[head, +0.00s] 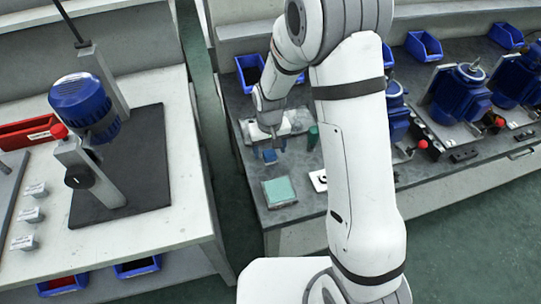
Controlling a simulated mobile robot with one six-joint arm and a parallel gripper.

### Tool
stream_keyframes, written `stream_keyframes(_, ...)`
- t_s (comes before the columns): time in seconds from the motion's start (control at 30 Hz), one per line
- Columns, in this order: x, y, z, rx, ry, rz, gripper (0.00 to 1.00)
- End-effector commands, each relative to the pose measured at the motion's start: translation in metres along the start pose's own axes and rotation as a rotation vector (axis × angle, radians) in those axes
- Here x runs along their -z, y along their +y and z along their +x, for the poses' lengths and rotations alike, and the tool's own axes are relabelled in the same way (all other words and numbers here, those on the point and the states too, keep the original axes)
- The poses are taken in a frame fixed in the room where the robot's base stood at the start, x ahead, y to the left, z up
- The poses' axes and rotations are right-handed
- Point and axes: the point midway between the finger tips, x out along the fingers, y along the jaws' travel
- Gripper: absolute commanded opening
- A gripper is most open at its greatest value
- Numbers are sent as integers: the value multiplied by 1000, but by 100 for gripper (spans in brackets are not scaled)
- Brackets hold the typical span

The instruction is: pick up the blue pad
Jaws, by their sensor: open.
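A small blue piece, the only pad-like blue thing I see, is the blue pad (269,156). It is on the right bench, just below my gripper (273,142). My gripper points down over it with its jaws open. The picture is too small to tell whether the fingers are beside the pad or still above it. A flat teal-green square (280,191) in a grey frame lies in front of the pad, near the bench's front edge.
A dark green cylinder (313,137) and a white plate with a dark hole (319,180) stand right of the pad. Blue motors (461,92) and blue bins (424,46) line the bench further right. A left bench (190,190) holds another motor (85,104).

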Motion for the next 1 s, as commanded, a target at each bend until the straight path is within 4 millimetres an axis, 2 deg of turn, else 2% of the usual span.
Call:
stream_keyframes(0.13,0,0,18,0,-1,0,65)
stream_keyframes(0.43,0,0,22,0,1,0,65)
stream_keyframes(1.0,0,-1,22,0,1,-1,18)
